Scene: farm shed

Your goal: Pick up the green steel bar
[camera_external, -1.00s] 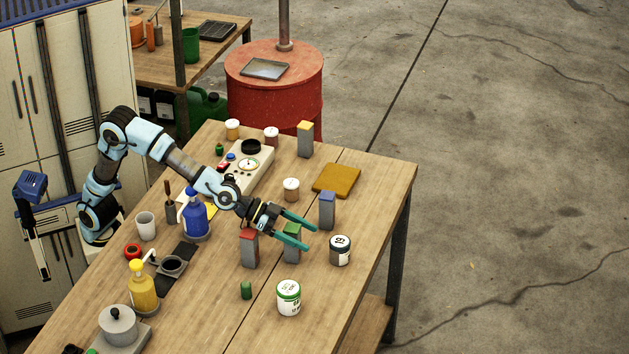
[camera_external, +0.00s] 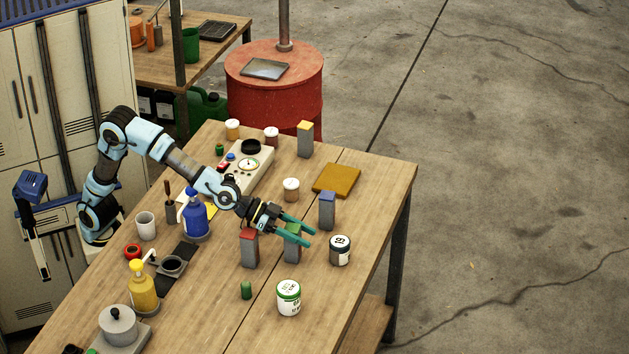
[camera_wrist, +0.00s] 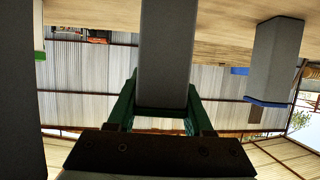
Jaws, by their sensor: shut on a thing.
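The green steel bar (camera_external: 291,253) is a grey upright block with a green top, standing on the wooden workbench. My gripper (camera_external: 294,232) has its two green fingers on either side of the bar near its top, shut on it.
A yellow-topped bar (camera_external: 305,140) and a mustard pad (camera_external: 337,180) lie farther back. The workbench (camera_external: 375,200) is clear toward its right edge.

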